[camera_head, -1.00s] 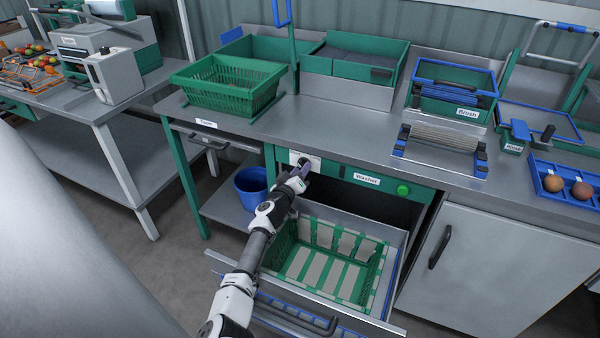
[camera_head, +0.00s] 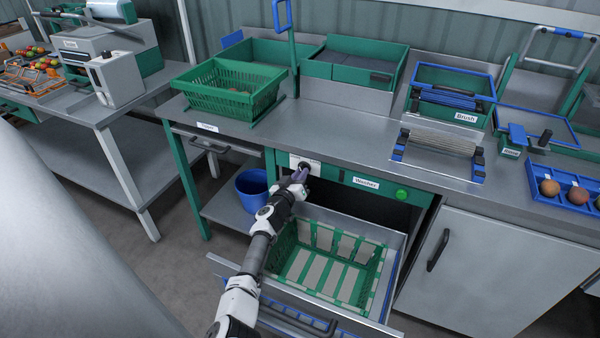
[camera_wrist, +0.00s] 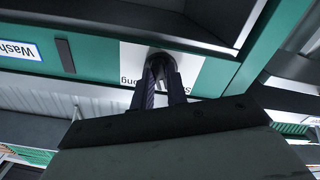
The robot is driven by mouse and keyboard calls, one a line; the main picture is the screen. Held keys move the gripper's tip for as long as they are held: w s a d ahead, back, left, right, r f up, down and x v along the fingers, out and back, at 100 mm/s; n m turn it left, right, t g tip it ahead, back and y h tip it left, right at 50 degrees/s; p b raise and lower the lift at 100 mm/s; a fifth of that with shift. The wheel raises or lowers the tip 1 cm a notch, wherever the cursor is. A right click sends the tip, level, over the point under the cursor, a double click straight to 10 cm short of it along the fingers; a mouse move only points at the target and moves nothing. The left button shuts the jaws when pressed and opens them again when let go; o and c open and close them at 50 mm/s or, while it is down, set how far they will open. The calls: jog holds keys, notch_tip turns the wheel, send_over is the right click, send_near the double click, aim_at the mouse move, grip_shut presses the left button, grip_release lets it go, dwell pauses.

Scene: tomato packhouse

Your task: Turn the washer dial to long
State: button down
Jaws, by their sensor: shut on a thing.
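The washer (camera_head: 345,176) has a green front panel under the counter, labelled "Washer". Its dial (camera_head: 304,165) is a small dark round knob on a white plate at the panel's left end. In the wrist view the dial (camera_wrist: 161,62) sits between my fingertips, on the white plate (camera_wrist: 190,72) with partly hidden lettering, "ong" at one side. My gripper (camera_head: 300,174) is shut on the dial, and in the wrist view both fingers (camera_wrist: 162,80) reach up to it. The dial's pointer is hidden, so its setting cannot be read.
The washer drawer (camera_head: 393,262) is pulled out below, with a green crate (camera_head: 372,270) in it, beside my arm. A green button (camera_head: 402,193) is right of the label. A blue bucket (camera_head: 250,190) stands on the lower shelf at left. A cabinet door (camera_head: 480,265) is at right.

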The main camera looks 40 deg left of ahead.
jog(key=m+p, duration=0.2)
jog(key=m, duration=1)
jog(key=shift+a+f+m, duration=0.1)
jog(key=shift+a+m, duration=0.05)
jog(key=shift+m, duration=0.15)
dwell(0.4)
jog(key=c, duration=1.4)
grip_release()
jog(key=shift+p, duration=0.3)
jog(key=p+v, duration=0.2)
jog(key=v, duration=0.5)
jog(key=shift+s, duration=0.3)
